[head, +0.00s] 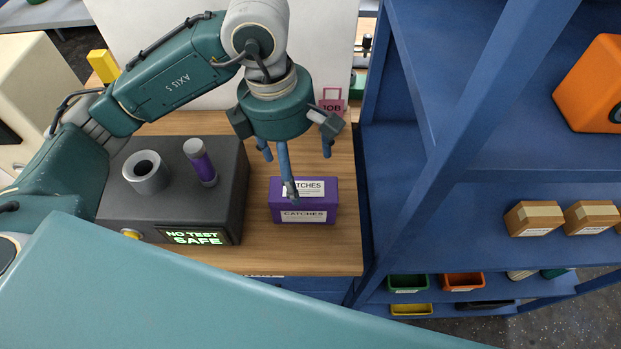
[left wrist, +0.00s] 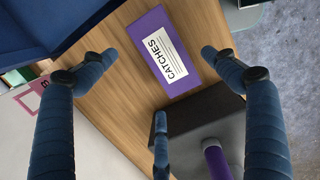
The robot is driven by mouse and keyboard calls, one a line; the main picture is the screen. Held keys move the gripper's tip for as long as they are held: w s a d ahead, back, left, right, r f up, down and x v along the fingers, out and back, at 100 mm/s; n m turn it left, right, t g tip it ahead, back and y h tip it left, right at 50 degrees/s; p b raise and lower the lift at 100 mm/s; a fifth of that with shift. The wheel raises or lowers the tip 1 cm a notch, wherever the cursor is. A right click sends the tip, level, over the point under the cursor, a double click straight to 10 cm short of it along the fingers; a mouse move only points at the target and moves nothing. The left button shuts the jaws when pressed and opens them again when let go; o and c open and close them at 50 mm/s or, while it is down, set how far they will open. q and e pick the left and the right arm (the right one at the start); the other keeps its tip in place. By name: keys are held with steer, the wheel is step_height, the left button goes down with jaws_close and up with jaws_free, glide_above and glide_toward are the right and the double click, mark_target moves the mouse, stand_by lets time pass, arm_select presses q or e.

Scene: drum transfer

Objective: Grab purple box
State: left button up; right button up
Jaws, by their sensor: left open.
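The purple box (head: 306,214), with white labels reading CATCHES, sits on the wooden bench right of the dark tester. My left gripper (head: 295,165) is above it with its fingers pointing down, and one finger overlaps the box's left part in the head view. In the left wrist view the purple box (left wrist: 166,52) lies ahead, between and beyond the spread blue fingers of my left gripper (left wrist: 158,75). The gripper is open and empty; I see no clear contact with the box. My right gripper is not in view.
A dark tester (head: 215,215) with a lit NO TEST SAFE sign, a grey ring (head: 146,172) and a purple cylinder (head: 200,162) stands left of the box. A blue shelf (head: 408,200) rises close on the right. A JOB tag (head: 332,106) is behind.

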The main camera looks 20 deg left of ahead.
mark_target(301, 184)
arm_select(q)
steer(key=f, duration=0.3)
steer(key=shift+s+d+f+p, duration=0.2)
steer(key=shift+f+p, duration=0.2)
steer(key=shift+f, duration=0.3)
steer(key=f+p, duration=0.2)
steer(key=shift+w+d+f, duration=0.2)
steer(key=shift+d+f, duration=0.1)
steer(key=shift+f, duration=0.05)
step_height(301, 184, down, 2)
steer(key=shift+d+f+p, duration=0.1)
steer(key=shift+f+p, duration=0.05)
steer(key=shift+p, duration=0.15)
steer(key=shift+w+f, duration=0.1)
steer(key=shift+f, duration=0.15)
steer(key=shift+c, duration=1.3)
steer(key=c, duration=1.4)
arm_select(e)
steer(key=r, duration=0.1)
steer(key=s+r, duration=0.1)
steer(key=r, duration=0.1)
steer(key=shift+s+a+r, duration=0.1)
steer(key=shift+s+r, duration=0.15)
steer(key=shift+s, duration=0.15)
